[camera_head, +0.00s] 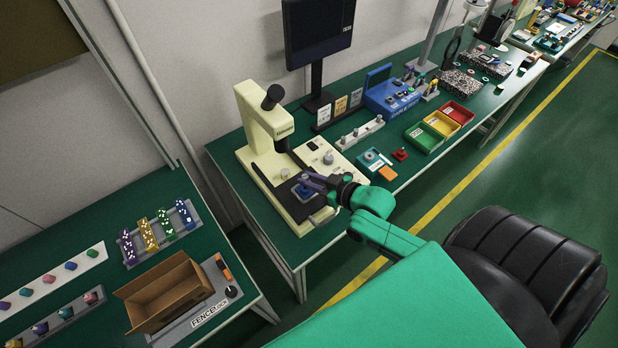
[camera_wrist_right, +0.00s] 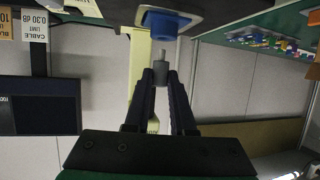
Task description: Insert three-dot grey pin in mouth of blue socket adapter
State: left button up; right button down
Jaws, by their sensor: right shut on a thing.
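The blue socket adapter (camera_head: 305,193) sits on a plate on the cream microscope-like machine; it also shows at the top of the right wrist view (camera_wrist_right: 164,24). My right gripper (camera_head: 311,182) is at the adapter, and its fingers partly cover it. In the right wrist view, which looks upside down, my right gripper (camera_wrist_right: 161,76) is shut on a grey pin (camera_wrist_right: 161,70). The pin's thin end points at the blue adapter and appears just short of it or at its mouth; I cannot tell whether they touch. The pin's dots cannot be made out. My left gripper is out of view.
The cream machine (camera_head: 262,118) rises close behind the gripper. Red, yellow and green trays (camera_head: 440,124) and a blue toolbox (camera_head: 390,97) stand further along the bench. A cardboard box (camera_head: 168,292) and racks of coloured parts (camera_head: 160,232) are on the left table.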

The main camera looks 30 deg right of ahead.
dwell(0.4)
jog(key=shift+p, duration=0.3)
jog(key=shift+s+f+b, duration=0.1)
jog(key=shift+f+b, duration=0.9)
jog(key=shift+f, duration=0.4)
jog(key=c, duration=0.7)
grip_release()
